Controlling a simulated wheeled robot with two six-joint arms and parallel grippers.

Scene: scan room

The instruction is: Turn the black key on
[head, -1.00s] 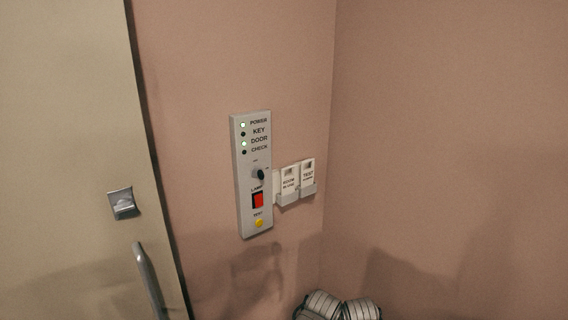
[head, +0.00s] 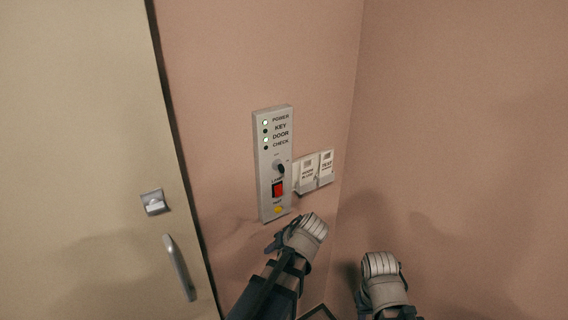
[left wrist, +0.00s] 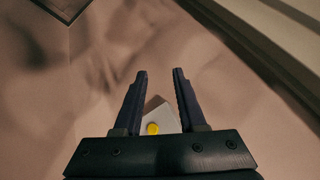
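The black key (head: 281,169) sits in a round lock on the grey wall panel (head: 265,190). Its exact turn is too small to read. On the panel, the POWER lamp (head: 265,123) and DOOR lamp (head: 266,140) are lit; the KEY lamp (head: 265,131) is dark. My left arm is just below the panel in the head view, clear of the key. In the left wrist view my left gripper (left wrist: 160,75) is open and empty, its fingers apart, with the panel's lower end and yellow button (left wrist: 153,128) showing between them.
Below the key are a red switch (head: 278,189) and a yellow button. Two white card holders (head: 309,172) hang right of the panel, near the wall corner. A door with a handle (head: 179,268) and a latch (head: 154,202) stands to the left.

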